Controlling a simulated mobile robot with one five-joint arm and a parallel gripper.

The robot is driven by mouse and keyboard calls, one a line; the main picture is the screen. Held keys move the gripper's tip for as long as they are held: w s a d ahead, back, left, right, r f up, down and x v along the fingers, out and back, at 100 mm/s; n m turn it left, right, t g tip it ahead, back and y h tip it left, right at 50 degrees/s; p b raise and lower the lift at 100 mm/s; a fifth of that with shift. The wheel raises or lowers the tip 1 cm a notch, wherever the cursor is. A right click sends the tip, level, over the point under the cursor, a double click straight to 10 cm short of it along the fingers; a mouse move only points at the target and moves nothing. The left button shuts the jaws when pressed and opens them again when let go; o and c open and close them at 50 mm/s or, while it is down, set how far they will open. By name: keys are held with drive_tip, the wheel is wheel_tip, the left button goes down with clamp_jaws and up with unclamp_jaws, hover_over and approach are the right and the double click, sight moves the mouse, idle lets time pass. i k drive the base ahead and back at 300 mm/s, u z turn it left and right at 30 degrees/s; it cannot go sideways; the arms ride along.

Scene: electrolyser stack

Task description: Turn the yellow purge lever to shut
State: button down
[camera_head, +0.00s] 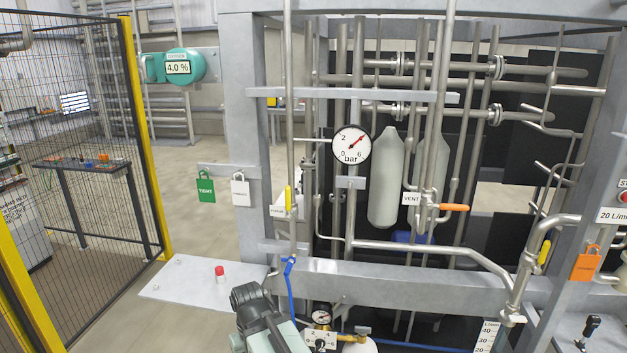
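The yellow purge lever (289,199) stands upright along a vertical steel pipe left of the pressure gauge. A small white label (278,211) sits beside it; its lettering is too small to read surely. My gripper (248,292) is at the bottom centre, dark, below and to the left of the lever and well apart from it. Its fingers cannot be made out, so I cannot tell if it is open or shut. I see nothing held in it.
The pressure gauge (351,146), orange vent handle (455,208) and another yellow lever (545,252) are to the right. Green (205,187) and white (240,190) padlocks hang left. A red-capped item (220,273) stands on the grey plate (185,283).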

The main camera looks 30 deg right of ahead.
sight(289, 217)
drive_tip(key=u, duration=1)
drive_tip(key=i, duration=0.35)
drive_tip(key=u, duration=0.6)
